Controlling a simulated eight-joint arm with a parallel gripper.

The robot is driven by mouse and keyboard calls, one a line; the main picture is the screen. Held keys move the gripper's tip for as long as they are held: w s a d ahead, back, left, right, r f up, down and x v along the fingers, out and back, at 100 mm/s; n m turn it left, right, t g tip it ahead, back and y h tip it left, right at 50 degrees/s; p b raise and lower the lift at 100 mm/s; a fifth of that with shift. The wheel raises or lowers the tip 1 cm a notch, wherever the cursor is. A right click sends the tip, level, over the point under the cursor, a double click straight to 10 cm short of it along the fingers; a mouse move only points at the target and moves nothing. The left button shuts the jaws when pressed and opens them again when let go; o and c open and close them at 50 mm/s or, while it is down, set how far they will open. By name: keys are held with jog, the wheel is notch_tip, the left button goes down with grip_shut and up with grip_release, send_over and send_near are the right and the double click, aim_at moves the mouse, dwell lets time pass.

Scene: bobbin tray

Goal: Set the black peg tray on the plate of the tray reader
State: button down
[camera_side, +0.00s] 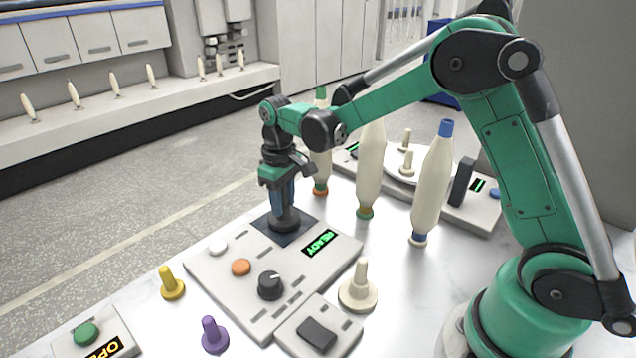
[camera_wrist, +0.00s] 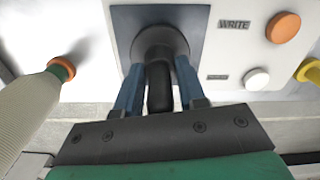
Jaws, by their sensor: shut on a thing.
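The black peg tray, a round dark base with an upright peg, is in the side view (camera_side: 285,222) and the wrist view (camera_wrist: 150,38). My gripper (camera_side: 283,198) points down over it, and its blue fingers (camera_wrist: 158,88) are shut on the peg from both sides. The base is over the dark square plate (camera_side: 261,227) of the tray reader (camera_side: 222,268) and looks to be on it, roughly upright. In the wrist view the plate (camera_wrist: 196,18) shows around the base. Any thin gap under the base cannot be told. The reader's display shows READY in green.
Purple (camera_side: 214,335), yellow (camera_side: 171,284) and cream (camera_side: 359,288) peg trays stand around the reader. Tall wound bobbins stand close behind my gripper, one green-topped (camera_side: 320,150) and one blue-topped (camera_side: 431,190). A second device (camera_side: 460,212) with a round white plate is at the back right.

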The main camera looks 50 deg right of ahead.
dwell(0.4)
jog(key=shift+c, duration=2.1)
grip_release()
notch_tip(320, 180, up, 6)
jog(key=shift+s+f, duration=0.1)
jog(key=shift+f, duration=0.05)
jog(key=s+a+r+m+t, duration=0.1)
jog(key=s+r+m+t, duration=0.1)
jog(key=s+t, duration=0.5)
jog(key=s+r, duration=0.1)
jog(key=s, duration=0.5)
